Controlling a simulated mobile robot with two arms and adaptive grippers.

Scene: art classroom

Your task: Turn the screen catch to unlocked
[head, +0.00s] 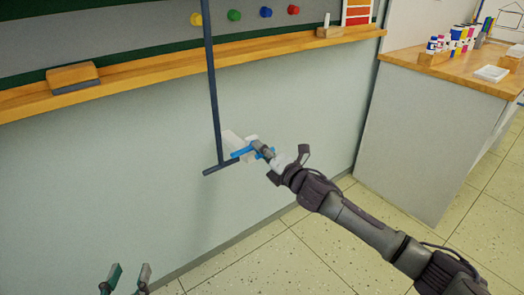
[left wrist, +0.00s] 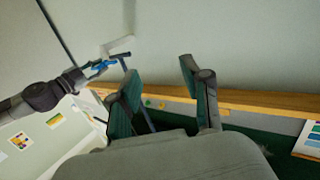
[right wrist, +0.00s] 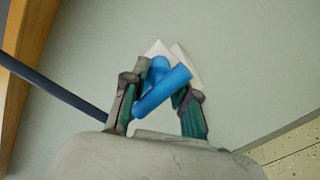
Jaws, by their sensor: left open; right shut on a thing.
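The screen catch has a blue handle (right wrist: 163,92) in front of a pale white plate (right wrist: 187,62) at the wall. In the head view the blue handle (head: 242,152) sits low on the wall, beside the foot of a dark pole. My right gripper (head: 262,150) reaches it from the right. In the right wrist view my right gripper (right wrist: 158,100) is shut on the handle, which lies slanted between the fingers. The catch's lock marks cannot be made out. My left gripper (head: 130,272) is open and empty at the bottom of the head view, away from the catch.
The dark pole (head: 211,80) with a crossbar (head: 220,167) hangs close by the catch. A wooden ledge (head: 160,70) with an eraser (head: 73,76) runs above. A grey cabinet (head: 415,140) stands at the right. The floor in front is clear.

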